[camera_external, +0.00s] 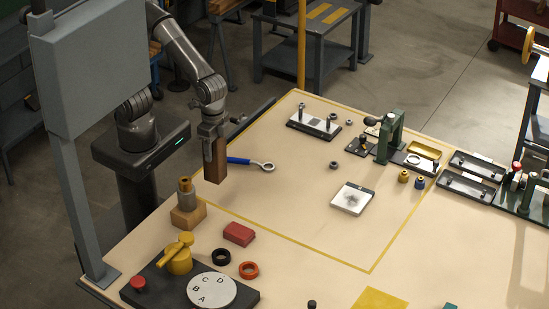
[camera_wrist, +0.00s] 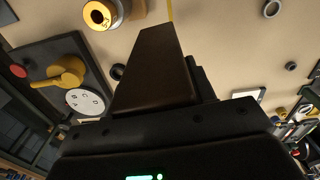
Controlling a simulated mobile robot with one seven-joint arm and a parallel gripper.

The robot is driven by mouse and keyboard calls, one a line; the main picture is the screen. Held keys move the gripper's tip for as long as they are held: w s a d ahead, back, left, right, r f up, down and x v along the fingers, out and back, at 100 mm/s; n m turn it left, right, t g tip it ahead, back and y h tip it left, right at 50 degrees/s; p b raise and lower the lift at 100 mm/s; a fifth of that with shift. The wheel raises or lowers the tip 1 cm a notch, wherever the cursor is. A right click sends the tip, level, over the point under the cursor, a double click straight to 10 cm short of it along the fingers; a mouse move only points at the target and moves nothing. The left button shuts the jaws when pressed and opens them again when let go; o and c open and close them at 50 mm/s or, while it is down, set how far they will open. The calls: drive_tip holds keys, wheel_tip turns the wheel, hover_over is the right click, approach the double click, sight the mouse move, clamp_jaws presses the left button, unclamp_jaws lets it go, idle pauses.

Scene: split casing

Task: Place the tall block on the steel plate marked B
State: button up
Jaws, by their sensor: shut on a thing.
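The tall brown block (camera_external: 215,164) hangs upright below my gripper (camera_external: 213,146), which is shut on its upper part. It is over the left part of the table, and its lower end appears clear of the tabletop. In the wrist view the block (camera_wrist: 152,72) fills the middle and hides part of the table. A round pale metal plate (camera_external: 212,291) with letters A, B, C and D lies on a dark base at the front left. It also shows in the wrist view (camera_wrist: 86,102). I cannot make out a separate plate marked only B.
A wooden block with a metal and brass cylinder (camera_external: 187,200) stands near my gripper. A blue-handled wrench (camera_external: 252,163) lies close by on the right. A yellow lever (camera_external: 179,255), red block (camera_external: 239,233) and two rings stand towards the front. The table's middle is mostly clear.

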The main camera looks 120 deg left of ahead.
drive_tip(key=w+a+f, duration=0.1)
drive_tip(key=w+a, duration=0.4)
drive_tip(key=w, duration=0.4)
drive_tip(key=w+a+m, duration=0.1)
drive_tip(key=w+a, duration=0.4)
drive_tip(key=w, duration=0.3)
drive_tip(key=w+a+f, duration=0.1)
drive_tip(key=w+a, duration=0.4)
drive_tip(key=w, duration=0.4)
drive_tip(key=w+a+f, duration=0.4)
drive_tip(key=a+f, duration=0.7)
drive_tip(key=shift+w, duration=0.25)
drive_tip(key=shift+f, duration=0.15)
drive_tip(key=o, duration=1.2)
drive_tip(key=shift+c, duration=0.2)
